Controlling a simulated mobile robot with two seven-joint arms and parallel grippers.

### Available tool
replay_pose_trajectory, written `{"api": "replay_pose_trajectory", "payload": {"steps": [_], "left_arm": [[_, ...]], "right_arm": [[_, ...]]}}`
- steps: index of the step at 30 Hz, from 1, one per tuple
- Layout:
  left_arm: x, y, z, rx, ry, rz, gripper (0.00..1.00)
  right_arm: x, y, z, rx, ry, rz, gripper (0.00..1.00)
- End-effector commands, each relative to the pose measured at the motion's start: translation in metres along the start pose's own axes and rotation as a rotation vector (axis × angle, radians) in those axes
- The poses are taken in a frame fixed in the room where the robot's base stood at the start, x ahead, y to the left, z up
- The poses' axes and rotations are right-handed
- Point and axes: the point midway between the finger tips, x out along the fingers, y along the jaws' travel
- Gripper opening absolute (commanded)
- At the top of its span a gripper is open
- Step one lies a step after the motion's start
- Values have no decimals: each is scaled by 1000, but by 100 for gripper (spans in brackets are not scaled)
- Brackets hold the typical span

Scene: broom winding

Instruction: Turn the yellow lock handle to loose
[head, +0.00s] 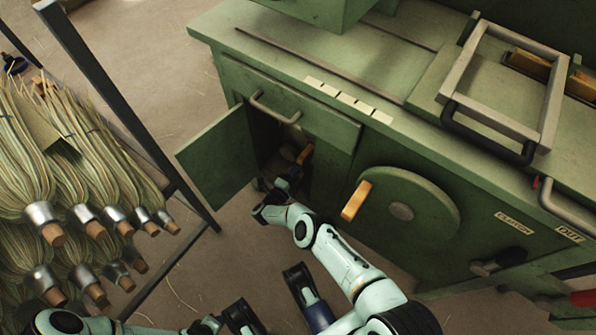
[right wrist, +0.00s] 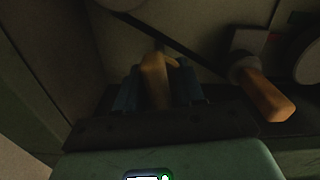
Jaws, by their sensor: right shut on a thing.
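The open cabinet compartment (head: 268,139) is in the left part of the green machine in the head view. My right gripper (head: 284,183) reaches into its lower part. In the right wrist view, the right gripper's dark fingers (right wrist: 158,90) are shut on a yellowish handle (right wrist: 155,78), one finger on each side. A second orange-brown handle (right wrist: 265,96) sits to the right, outside the fingers. An orange handle (head: 304,154) also shows inside the compartment in the head view; I cannot tell which of the two it is.
The compartment's door (head: 215,160) stands open to the left. A round cover (head: 405,215) with a yellow handle (head: 356,200) is right of the arm. A rack (head: 110,95) with brooms stands at the left. Floor (head: 235,245) shows between rack and machine.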

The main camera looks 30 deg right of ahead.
Motion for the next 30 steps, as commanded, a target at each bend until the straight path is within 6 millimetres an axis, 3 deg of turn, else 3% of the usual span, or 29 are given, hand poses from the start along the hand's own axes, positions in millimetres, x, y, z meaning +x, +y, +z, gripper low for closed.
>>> {"api": "replay_pose_trajectory", "payload": {"steps": [12,28,29,30], "left_arm": [[2,-2,2,-2,-8,-4,43],[2,-2,3,-2,-9,-4,43],[2,-2,3,-2,-9,-4,43],[2,-2,2,-2,-9,-3,43]], "right_arm": [[0,1,-1,173,2,-1,8],[0,1,0,195,2,0,8],[0,1,0,194,2,0,45],[0,1,0,194,2,0,45]]}}
